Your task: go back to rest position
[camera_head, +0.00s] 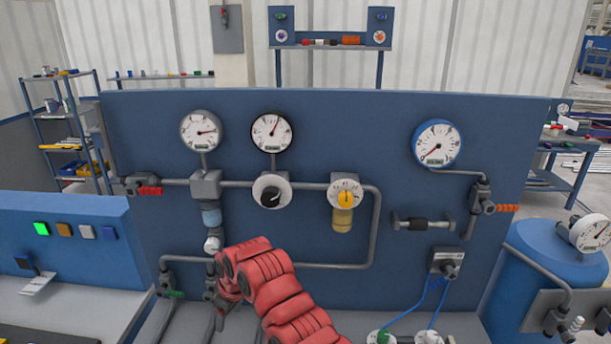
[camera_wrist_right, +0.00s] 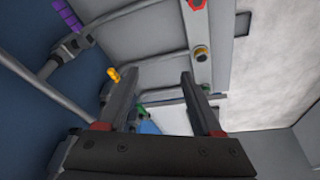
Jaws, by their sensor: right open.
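My right arm, red, rises from the bottom middle of the head view and bends down to the left. Its gripper (camera_head: 222,312) hangs in front of the lower left of the blue panel, near the lower pipes and a green-handled valve (camera_head: 172,294). In the right wrist view both fingers of this gripper (camera_wrist_right: 158,80) stand apart with nothing between them. Grey pipes and small coloured fittings lie beyond the fingers; I cannot tell how far. My left gripper is in neither view.
The blue panel (camera_head: 330,110) carries round gauges (camera_head: 272,132), pipes, a black knob (camera_head: 271,190) and a yellow knob (camera_head: 346,198). A low blue console (camera_head: 75,245) with lit buttons stands at left. A blue tank (camera_head: 550,260) stands at right.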

